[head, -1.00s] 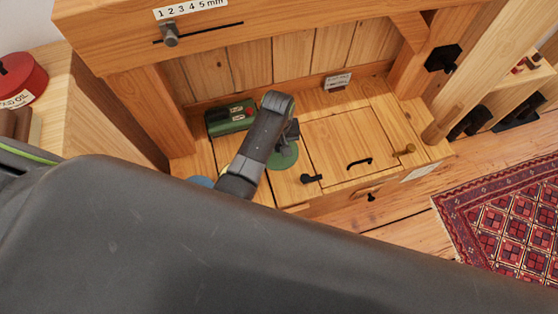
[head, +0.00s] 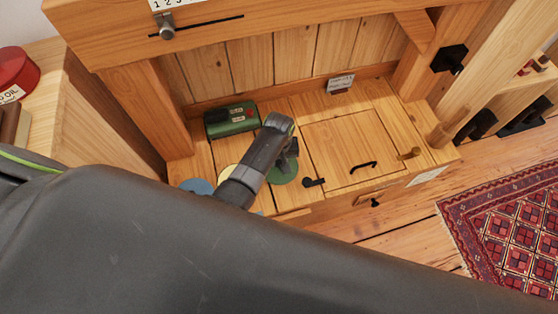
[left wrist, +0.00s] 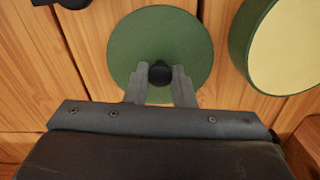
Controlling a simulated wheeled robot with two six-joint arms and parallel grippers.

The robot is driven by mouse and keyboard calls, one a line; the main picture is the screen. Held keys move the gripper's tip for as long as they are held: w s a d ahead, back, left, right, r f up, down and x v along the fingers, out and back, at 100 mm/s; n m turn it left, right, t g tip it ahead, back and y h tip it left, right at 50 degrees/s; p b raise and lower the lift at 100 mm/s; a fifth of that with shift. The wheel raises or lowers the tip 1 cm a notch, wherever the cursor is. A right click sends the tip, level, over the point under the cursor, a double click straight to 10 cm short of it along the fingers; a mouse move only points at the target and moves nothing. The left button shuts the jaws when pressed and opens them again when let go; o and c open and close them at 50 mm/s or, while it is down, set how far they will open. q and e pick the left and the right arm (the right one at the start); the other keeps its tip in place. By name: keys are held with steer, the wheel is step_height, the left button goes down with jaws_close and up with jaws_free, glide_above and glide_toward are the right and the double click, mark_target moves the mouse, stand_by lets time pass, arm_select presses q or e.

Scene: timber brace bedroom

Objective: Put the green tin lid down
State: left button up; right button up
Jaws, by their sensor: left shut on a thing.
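The green tin lid (head: 284,174) is a flat round disc with a black knob. It is over the plank surface, left of the square hatch, in the head view. My left gripper (head: 291,147) is above it, its tip partly hidden by my arm. In the left wrist view the fingers of my left gripper (left wrist: 160,76) are shut on the black knob of the lid (left wrist: 182,35). I cannot tell whether the lid touches the planks. A round green tin (left wrist: 240,38) with a cream face is beside the lid at the right. My right gripper is not in view.
A dark green box (head: 231,119) stands behind my gripper. A blue disc (head: 196,186) lies left of my arm. The hatch (head: 345,150) has a black handle (head: 363,165) and a black latch (head: 314,183). A small label stand (head: 340,83) is at the back.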

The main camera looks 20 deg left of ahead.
mark_target(279, 162)
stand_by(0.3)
arm_select(q)
steer(key=shift+f, duration=0.2)
steer(key=o, duration=0.9)
steer(key=shift+o, duration=0.2)
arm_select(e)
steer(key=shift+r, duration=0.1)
arm_select(q)
steer(key=shift+r, duration=0.2)
steer(key=shift+r, duration=0.2)
step_height(279, 162, up, 12)
steer(key=p, duration=0.4)
steer(key=shift+f, duration=0.2)
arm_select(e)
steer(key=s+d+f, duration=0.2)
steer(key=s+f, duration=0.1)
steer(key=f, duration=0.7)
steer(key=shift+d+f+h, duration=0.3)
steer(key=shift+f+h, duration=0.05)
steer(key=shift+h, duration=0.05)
